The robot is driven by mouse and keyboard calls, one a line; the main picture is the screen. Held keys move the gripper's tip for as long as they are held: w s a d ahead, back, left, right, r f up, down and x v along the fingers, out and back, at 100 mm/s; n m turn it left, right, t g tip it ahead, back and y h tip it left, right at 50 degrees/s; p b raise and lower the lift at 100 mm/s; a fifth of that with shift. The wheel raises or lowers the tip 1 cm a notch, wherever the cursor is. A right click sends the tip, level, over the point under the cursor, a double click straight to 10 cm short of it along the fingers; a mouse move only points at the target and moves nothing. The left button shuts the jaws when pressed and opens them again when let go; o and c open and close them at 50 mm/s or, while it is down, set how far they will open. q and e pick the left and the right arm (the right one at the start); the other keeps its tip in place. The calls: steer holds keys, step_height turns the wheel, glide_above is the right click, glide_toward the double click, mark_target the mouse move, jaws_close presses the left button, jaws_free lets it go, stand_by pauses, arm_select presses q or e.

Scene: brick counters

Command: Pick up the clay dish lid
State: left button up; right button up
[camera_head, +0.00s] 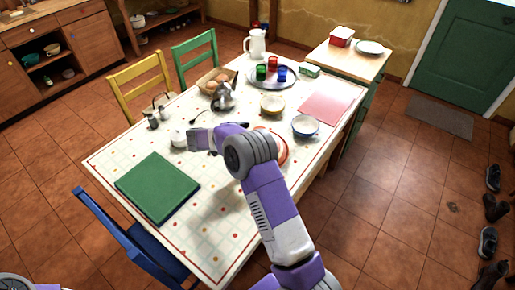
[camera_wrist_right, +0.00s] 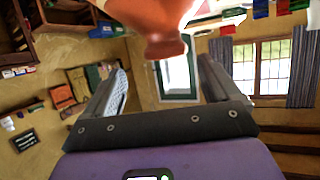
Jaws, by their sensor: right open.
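The clay dish lid seems to be the orange-brown clay piece (camera_wrist_right: 160,22) at the top of the right wrist view. It is cut off by the top edge, with a knob-like end hanging toward the jaws in the picture. My right gripper (camera_wrist_right: 163,75) is open there, its two fingers apart with nothing between them that I can make out. In the head view my right arm reaches over the table. A dish with a red-orange rim (camera_head: 283,152) is partly hidden behind the arm, and I cannot make out the lid there. My left gripper is not in view.
The table's near end is clear.

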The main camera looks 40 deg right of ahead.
steer(key=shift+w+f, duration=0.3)
steer(key=shift+f, duration=0.35)
steer(key=shift+w+d+f+b, duration=0.2)
steer(key=shift+d+b, duration=0.05)
steer(key=shift+b, duration=0.05)
steer(key=shift+s+d+f, duration=0.1)
steer(key=shift+s+d, duration=0.05)
steer(key=shift+d, duration=0.3)
steer(key=shift+s+d+f, duration=0.1)
steer(key=shift+d, duration=0.3)
steer(key=b+x, duration=0.2)
steer(key=x, duration=0.3)
steer(key=shift+w+d, duration=0.1)
steer(key=shift+d, duration=0.05)
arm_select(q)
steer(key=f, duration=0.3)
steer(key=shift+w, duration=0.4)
arm_select(e)
steer(key=shift+r, duration=0.1)
steer(key=shift+c, duration=0.4)
steer(key=shift+r, duration=0.1)
jaws_close()
